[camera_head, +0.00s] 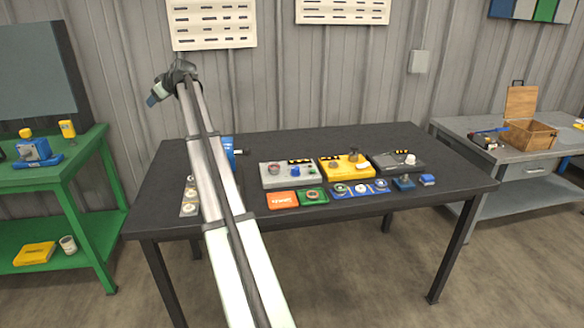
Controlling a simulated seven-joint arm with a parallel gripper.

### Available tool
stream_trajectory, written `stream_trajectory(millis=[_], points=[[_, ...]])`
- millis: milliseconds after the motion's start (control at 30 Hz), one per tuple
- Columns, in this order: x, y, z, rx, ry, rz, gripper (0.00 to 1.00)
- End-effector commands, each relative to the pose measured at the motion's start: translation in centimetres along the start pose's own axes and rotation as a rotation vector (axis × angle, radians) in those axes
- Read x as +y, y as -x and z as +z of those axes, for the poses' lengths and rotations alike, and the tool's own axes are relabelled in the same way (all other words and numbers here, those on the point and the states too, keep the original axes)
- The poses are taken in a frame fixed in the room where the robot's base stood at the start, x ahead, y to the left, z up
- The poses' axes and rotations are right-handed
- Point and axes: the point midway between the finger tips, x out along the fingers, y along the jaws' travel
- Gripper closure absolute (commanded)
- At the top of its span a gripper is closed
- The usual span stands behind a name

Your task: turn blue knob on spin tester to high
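A light grey box (288,184) stands on the black table, left of a yellow box. It has a small blue knob (295,171) on top, with a reddish round part to its left and a black-and-yellow strip behind. It looks like the spin tester, but no label is readable. The knob's setting is too small to tell. My gripper (153,98) is up in the air at the upper left, behind the table's far left part and well away from the grey box. It is small and dark, and I cannot tell if its fingers are open.
The yellow box (345,173) and a dark grey box (398,164) stand to the right on the black table (440,178). Orange, green and blue trays (345,194) lie in front. My arm hides part of a blue object (229,148) at left. The table's back is clear.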

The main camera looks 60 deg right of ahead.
Motion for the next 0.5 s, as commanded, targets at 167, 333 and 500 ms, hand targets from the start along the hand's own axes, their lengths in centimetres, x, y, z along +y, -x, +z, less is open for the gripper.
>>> stream_trajectory(millis=[167, 333, 500], points=[[8.2, 3.8, 10.4, -0.261, 0.108, -0.004, 0.39], [14.3, 9.1, 21.2, -0.523, 0.166, -0.064, 0.39], [18.5, 15.6, 30.8, -0.754, 0.173, -0.164, 0.39]])
